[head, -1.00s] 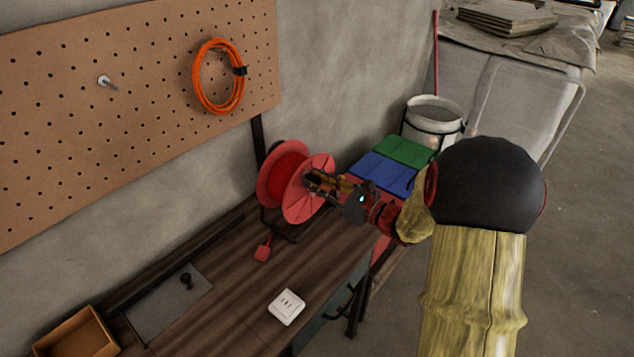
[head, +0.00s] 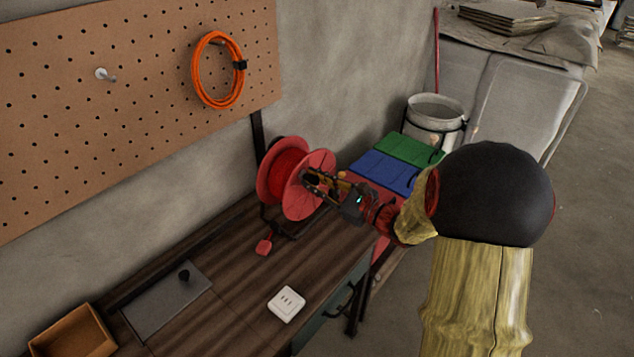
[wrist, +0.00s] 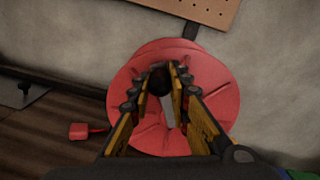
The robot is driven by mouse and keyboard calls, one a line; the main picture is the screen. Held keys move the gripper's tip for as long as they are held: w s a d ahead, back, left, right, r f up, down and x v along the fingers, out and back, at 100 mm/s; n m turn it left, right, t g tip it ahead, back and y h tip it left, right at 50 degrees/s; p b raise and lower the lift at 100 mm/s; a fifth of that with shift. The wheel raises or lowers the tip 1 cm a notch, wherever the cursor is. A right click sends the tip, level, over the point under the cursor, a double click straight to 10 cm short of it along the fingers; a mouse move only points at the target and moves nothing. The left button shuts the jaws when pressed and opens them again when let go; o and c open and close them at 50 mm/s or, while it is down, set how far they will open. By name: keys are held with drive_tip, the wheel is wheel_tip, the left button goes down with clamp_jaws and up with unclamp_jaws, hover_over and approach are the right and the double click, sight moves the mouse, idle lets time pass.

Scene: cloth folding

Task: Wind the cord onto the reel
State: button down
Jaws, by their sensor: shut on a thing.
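The reel (head: 322,164) has two red round flanges and stands upright on a dark frame at the back of the workbench. Red cord (head: 287,172) lies around its drum between the flanges. The cord's red plug end (head: 263,247) lies on the bench in front of the reel and also shows in the wrist view (wrist: 79,131). My gripper (head: 309,179) is at the near flange. In the wrist view its fingers (wrist: 164,88) are closed around the dark crank handle (wrist: 160,79), with a grey crank bar below it. The fingers partly hide the handle.
A white socket plate (head: 286,304), a grey plate with a black knob (head: 168,302) and a wooden box (head: 70,338) are on the workbench. An orange coil (head: 216,100) hangs on the pegboard. Blue and green bins (head: 410,150) and a bucket (head: 436,112) stand behind my arm.

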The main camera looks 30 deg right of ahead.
drive_tip(key=shift+s+a+f, duration=0.2)
drive_tip(key=shift+a+f, duration=0.15)
drive_tip(key=shift+a, duration=0.05)
drive_tip(key=c, duration=1.7)
unclamp_jaws()
drive_tip(key=shift+o, duration=0.3)
drive_tip(key=v, duration=1.2)
